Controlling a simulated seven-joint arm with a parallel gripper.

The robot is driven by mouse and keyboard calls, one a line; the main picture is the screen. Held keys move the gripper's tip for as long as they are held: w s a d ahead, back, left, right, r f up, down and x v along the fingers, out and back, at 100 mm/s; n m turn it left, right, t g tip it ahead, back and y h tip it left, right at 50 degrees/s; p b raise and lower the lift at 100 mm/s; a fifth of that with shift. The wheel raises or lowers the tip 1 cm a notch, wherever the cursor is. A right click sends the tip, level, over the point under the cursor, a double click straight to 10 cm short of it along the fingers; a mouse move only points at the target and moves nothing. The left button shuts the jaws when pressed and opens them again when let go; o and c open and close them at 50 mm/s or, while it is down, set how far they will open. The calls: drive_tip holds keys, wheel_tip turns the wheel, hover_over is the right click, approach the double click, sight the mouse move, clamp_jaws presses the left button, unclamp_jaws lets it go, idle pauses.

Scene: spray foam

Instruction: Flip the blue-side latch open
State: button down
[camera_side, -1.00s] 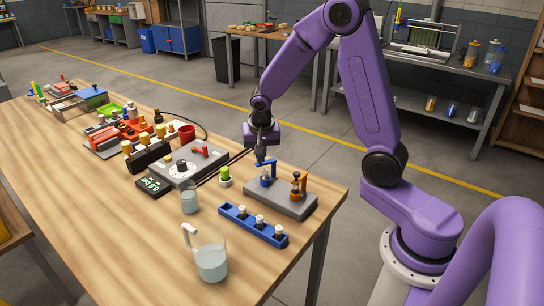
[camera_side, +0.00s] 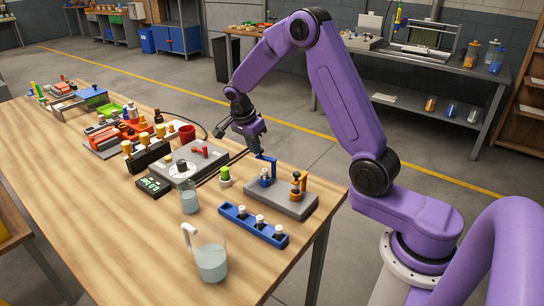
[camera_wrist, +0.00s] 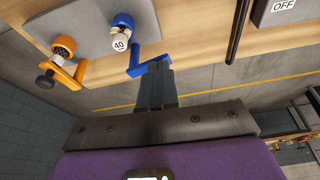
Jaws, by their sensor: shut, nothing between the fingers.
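The blue-side latch (camera_side: 274,170) stands on a grey plate (camera_side: 293,208) near the right end of the table. Its blue bent lever is raised, with the bar at its top pointing left. In the wrist view the blue lever (camera_wrist: 135,64) runs beside a round cap marked 40 and ends at my fingertips. My gripper (camera_side: 258,153) is shut and empty, tilted, with its tips at the end of the lever bar. In the wrist view the shut fingers (camera_wrist: 157,70) overlap the bar end; exact contact is hard to tell.
An orange latch (camera_side: 298,187) stands on the same plate to the right. A blue rack (camera_side: 253,226) with white-capped vials lies in front. A small green-topped item (camera_side: 225,175) and a grey control box (camera_side: 188,160) are to the left.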

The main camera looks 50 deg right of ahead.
drive_tip(key=shift+w+d+m, duration=0.15)
drive_tip(key=shift+d+m, duration=0.15)
drive_tip(key=shift+m, duration=0.4)
drive_tip(key=shift+g, duration=0.3)
drive_tip(key=a+r, duration=0.6)
drive_tip(key=r, duration=0.4)
drive_tip(key=shift+w+a+r, duration=0.2)
drive_tip(key=shift+w+a, duration=0.2)
